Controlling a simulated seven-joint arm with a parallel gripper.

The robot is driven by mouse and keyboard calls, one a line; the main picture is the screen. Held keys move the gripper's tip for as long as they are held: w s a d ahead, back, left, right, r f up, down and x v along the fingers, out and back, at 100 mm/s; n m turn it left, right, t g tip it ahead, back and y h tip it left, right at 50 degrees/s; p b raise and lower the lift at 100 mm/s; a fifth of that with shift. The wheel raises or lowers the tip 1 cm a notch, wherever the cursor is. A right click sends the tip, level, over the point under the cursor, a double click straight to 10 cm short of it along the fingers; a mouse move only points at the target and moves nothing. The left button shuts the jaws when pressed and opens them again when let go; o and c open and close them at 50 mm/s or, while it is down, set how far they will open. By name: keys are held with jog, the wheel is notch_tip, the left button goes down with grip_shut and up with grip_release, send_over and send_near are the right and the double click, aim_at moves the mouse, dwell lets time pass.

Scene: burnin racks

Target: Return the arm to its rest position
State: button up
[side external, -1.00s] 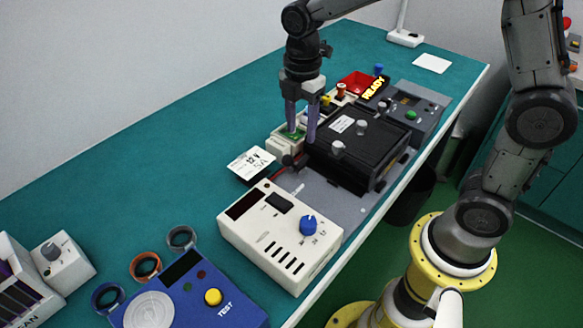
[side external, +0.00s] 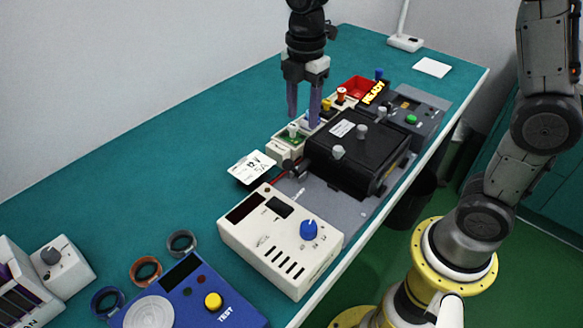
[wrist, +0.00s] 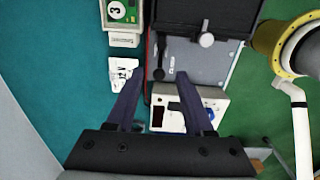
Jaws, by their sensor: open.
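My gripper (side external: 303,112) has two purple-grey fingers pointing down and apart, with nothing between them. In the side view it hangs above the row of small cream sockets (side external: 285,145) beside the black box (side external: 358,146). In the wrist view the open fingers (wrist: 154,98) show over the bench, with the cream power unit (wrist: 207,104) below and a cream socket with a green board marked 3 (wrist: 122,12) at the top. Part of the row behind the fingers is hidden.
The green bench (side external: 150,150) is clear at left of the row. A 12 V 5A card (side external: 251,167), a blue TEST unit (side external: 190,296), colored rings (side external: 146,268), a red tray (side external: 359,87) and a READY sign (side external: 374,92) stand around. The black box has upright knobs.

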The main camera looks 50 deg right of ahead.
jog(key=s+d+r+m+t, duration=0.2)
jog(key=s+r+m, duration=0.15)
jog(key=s, duration=0.25)
jog(key=s+d+r+m+t, duration=0.1)
jog(key=s+r+m+t, duration=0.1)
jog(key=s+r, duration=0.35)
jog(key=s+f+m+t, duration=0.1)
jog(key=s+f+m, duration=0.5)
jog(key=m, duration=0.6)
jog(key=s, duration=0.2)
jog(key=shift+s+d, duration=0.35)
jog(key=shift+s, duration=0.05)
jog(key=shift+o, duration=0.3)
jog(key=shift+m, duration=0.25)
